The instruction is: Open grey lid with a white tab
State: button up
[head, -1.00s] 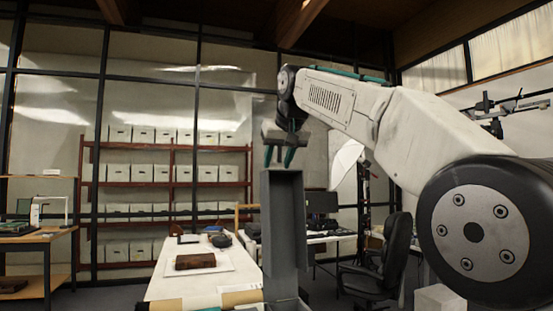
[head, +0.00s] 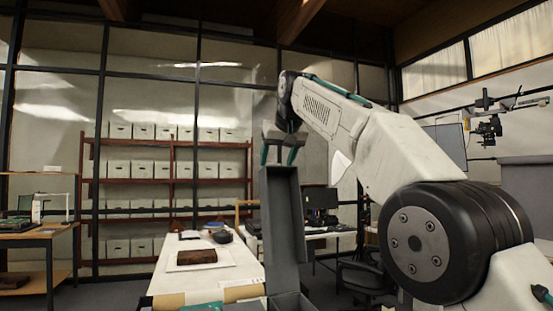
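A long grey lid (head: 283,220) stands steeply raised, near upright, in the lower middle of the head view. Its hollow inner side and raised rims show. Below it, at the bottom edge, is part of a grey box (head: 290,302), mostly out of frame. I cannot make out a white tab on the lid. My gripper (head: 279,157) is just above the lid's top end, pointing down. Its two teal fingers are apart with nothing seen between them. I cannot tell whether a fingertip touches the lid's top edge.
Shelves of white boxes (head: 150,170) stand behind. A wooden bench (head: 45,240) is at far left. A dark chair (head: 365,275) is partly behind my arm.

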jog(key=v, duration=0.7)
jog(key=shift+s+r, duration=0.25)
jog(key=shift+d, duration=0.1)
